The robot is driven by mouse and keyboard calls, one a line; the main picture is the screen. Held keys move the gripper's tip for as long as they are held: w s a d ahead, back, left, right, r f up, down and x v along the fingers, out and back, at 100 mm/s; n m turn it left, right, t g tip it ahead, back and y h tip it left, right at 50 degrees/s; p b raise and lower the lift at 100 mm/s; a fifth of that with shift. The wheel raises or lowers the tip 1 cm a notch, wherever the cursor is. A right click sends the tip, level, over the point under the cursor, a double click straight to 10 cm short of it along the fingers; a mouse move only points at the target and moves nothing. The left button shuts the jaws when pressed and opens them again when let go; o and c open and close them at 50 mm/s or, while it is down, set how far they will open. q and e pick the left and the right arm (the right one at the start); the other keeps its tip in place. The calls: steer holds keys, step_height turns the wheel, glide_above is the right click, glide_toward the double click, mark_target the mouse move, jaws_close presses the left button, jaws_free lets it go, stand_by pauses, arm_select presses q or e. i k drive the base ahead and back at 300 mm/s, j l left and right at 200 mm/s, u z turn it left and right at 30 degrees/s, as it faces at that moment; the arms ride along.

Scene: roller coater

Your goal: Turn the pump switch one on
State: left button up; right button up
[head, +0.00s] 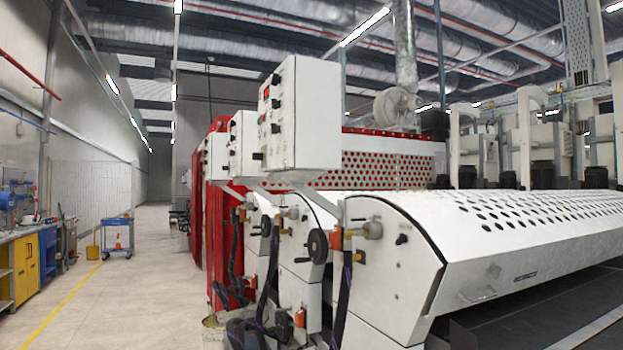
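A white control box (312,118) stands on an angled arm at the front of the roller coater (400,285). Its narrow left face carries a red display or light (266,93) and several dark knobs (276,103). This face is seen at a steep angle, and labels are too small to read. I cannot tell which knob is pump switch one or how it is set. Similar boxes stand behind, one of them partly hidden (240,143). Neither of my grippers is in view.
A dark handwheel (318,246), fittings and hanging hoses stick out from the machine's left side. Open floor (150,270) lies to the left, with a yellow line. A yellow cabinet (27,270) and a blue cart (117,237) stand beyond it.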

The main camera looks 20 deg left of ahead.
mark_target(275, 130)
steer(key=i+j+u, duration=0.1)
steer(key=u, duration=0.35)
steer(key=i+j+u, duration=0.15)
steer(key=j+u, duration=0.15)
steer(key=u, duration=0.15)
steer(key=i+j+u, duration=0.1)
steer(key=u, duration=0.35)
steer(key=i, duration=0.05)
